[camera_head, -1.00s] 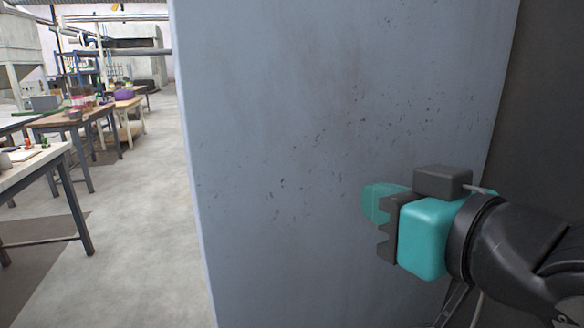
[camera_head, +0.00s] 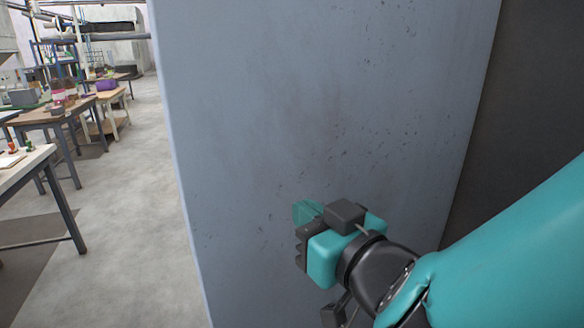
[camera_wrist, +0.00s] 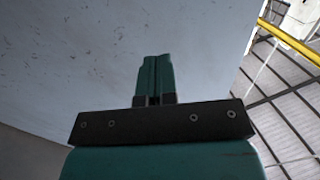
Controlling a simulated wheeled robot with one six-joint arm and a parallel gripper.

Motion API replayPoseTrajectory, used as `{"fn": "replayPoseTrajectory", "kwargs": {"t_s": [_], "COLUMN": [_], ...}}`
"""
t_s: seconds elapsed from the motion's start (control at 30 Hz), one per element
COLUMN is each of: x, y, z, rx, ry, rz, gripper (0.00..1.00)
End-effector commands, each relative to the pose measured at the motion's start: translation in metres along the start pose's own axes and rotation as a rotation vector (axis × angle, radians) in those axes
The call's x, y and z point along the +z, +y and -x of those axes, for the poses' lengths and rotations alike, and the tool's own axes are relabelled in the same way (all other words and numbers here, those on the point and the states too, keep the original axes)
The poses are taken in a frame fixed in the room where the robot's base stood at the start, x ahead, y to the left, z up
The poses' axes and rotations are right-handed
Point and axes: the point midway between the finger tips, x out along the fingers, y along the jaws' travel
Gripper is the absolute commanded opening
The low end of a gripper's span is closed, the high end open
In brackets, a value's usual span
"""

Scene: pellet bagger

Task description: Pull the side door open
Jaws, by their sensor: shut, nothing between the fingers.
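The side door is a large blue-grey panel (camera_head: 290,110) with dark scuffs, filling the middle of the head view. Its free edge runs down the left side of the panel, and it stands open with the room visible beyond. My gripper (camera_head: 306,212) is in front of the panel's lower middle; whether it touches the surface is unclear. In the wrist view the teal fingers (camera_wrist: 155,78) are together and empty, pointing along the panel (camera_wrist: 75,60). No handle shows in either view.
Workbenches (camera_head: 60,115) with small items stand at the left beyond the panel. Grey floor (camera_head: 130,200) is clear between them and the panel's edge. A dark surface (camera_head: 525,130) lies right of the panel. A yellow beam (camera_wrist: 290,42) shows in the wrist view.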

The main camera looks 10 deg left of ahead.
Motion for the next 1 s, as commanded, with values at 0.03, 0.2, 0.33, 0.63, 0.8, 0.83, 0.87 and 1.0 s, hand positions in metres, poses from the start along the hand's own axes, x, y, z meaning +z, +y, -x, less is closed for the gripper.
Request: {"fn": "replayPoseTrajectory", "kwargs": {"t_s": [0.03,0.2,0.33,0.63,0.8,0.83,0.87,1.0], "x": [-0.005,-0.007,-0.005,-0.001,0.001,0.001,0.001,0.001], "y": [0.001,0.001,0.001,0.001,0.001,0.001,0.001,0.002], "z": [-0.010,-0.040,-0.056,-0.073,-0.073,-0.073,-0.073,-0.074], "rx": [0.003,0.002,0.002,0.000,0.000,0.000,0.000,0.004], "ry": [-0.005,-0.003,-0.004,0.000,0.000,0.000,0.000,0.000], "rz": [0.001,0.000,-0.001,0.000,0.000,0.000,0.000,0.000], "gripper": [0.00,0.00,0.00,0.00,0.00,0.00,0.00,0.00]}}
